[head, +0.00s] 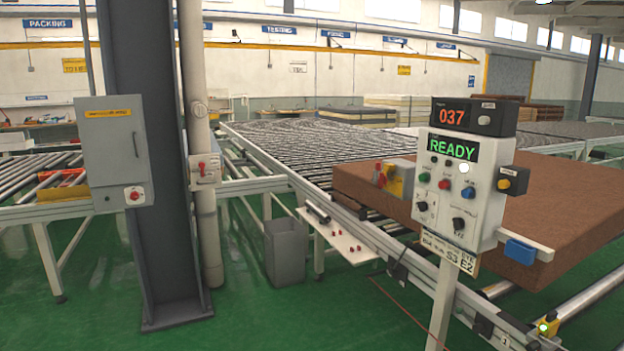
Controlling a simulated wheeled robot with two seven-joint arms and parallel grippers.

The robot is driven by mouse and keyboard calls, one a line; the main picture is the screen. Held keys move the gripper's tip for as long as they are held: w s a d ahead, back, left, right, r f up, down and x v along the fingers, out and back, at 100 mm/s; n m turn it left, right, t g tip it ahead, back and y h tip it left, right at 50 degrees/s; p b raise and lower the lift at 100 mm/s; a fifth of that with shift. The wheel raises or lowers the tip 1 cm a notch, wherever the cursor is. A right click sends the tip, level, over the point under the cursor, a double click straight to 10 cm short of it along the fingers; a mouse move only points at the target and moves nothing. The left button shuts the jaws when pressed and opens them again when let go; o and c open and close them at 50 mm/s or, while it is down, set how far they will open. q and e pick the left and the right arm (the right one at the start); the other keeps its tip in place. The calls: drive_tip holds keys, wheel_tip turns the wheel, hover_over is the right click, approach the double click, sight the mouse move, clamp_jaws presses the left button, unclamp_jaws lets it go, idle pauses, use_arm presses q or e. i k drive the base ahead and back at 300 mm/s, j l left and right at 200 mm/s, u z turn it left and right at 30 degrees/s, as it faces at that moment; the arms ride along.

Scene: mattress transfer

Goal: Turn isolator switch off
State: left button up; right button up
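A grey electrical cabinet (112,150) is fixed to a dark steel column at the left. A red rotary knob (134,196) on a pale plate sits at its lower right corner. A small pale box with a red switch handle (202,170) is on the light pipe right of the column. I cannot tell from the picture which of these is the isolator switch, and their exact on or off positions are too small to read. Neither of my grippers is in view.
A control panel (462,185) on a post reads READY and 037. A brown mattress (545,215) lies on the roller conveyor behind it. A grey bin (285,252) and a small shelf (338,238) stand by the conveyor. Green floor (270,315) is open in front.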

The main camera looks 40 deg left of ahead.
sight(384, 179)
drive_tip(key=u, duration=1.05)
drive_tip(key=z, duration=0.55)
drive_tip(key=i+j+z, duration=0.15)
drive_tip(key=j+z, duration=0.2)
drive_tip(key=i+j+z, duration=0.15)
drive_tip(key=z, duration=0.25)
drive_tip(key=j+z, duration=0.35)
drive_tip(key=i+j, duration=0.05)
drive_tip(key=j, duration=0.05)
